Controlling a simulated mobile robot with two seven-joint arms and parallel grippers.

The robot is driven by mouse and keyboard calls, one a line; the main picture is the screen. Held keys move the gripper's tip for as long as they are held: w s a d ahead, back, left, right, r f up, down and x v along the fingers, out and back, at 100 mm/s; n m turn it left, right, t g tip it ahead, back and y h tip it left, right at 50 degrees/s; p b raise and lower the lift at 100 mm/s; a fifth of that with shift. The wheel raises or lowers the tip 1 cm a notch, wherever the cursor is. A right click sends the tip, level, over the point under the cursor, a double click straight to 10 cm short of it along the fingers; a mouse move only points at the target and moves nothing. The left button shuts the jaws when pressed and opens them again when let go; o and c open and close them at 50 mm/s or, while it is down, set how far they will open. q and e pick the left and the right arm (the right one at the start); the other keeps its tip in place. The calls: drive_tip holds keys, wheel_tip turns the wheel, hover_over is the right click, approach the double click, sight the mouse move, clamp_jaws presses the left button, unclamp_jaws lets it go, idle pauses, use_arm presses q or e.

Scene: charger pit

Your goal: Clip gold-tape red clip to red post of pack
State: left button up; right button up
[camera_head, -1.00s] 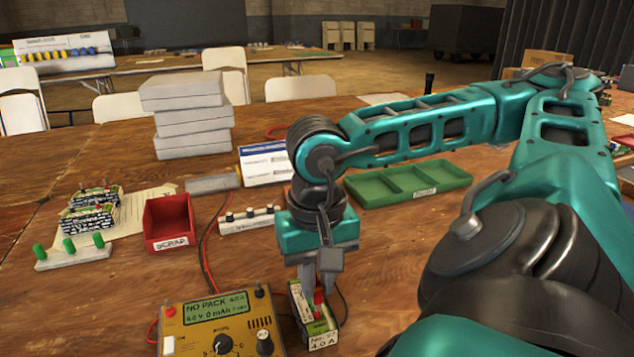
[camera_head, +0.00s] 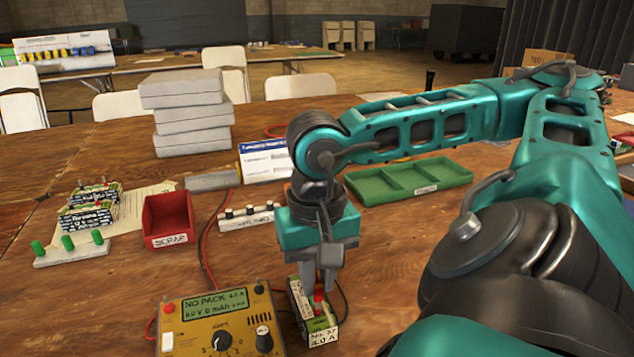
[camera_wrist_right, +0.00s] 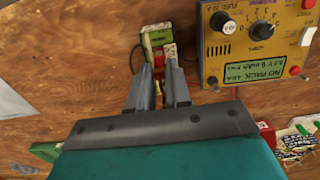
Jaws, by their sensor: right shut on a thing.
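My right gripper (camera_head: 320,284) points down over the near end of a green and black pack (camera_head: 322,334) with a pale label. A small red part (camera_head: 318,298) shows at the fingertips; I take it for the red clip, but cannot tell it clearly from the pack's red post. The gripper is shut on it. In the right wrist view the fingers (camera_wrist_right: 160,84) reach toward the pack (camera_wrist_right: 154,36), its label close by the tips. The gold tape cannot be made out, nor whether clip and post touch. My left gripper is not in view.
A yellow charger (camera_head: 218,318) reading "NO PACK" stands just left of the pack. A red scrap bin (camera_head: 168,218), a white strip with knobs (camera_head: 246,218) and a green divided tray (camera_head: 409,184) stand farther back. Wires run beside the pack.

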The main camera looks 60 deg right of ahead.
sight(317, 280)
idle(0.4)
drive_tip(key=o, duration=0.9)
drive_tip(key=shift+o, duration=0.2)
drive_tip(key=shift+o, duration=0.7)
drive_tip(key=shift+r, duration=0.1)
drive_tip(key=shift+r+p, duration=2.7)
drive_tip(key=shift+r, duration=0.95)
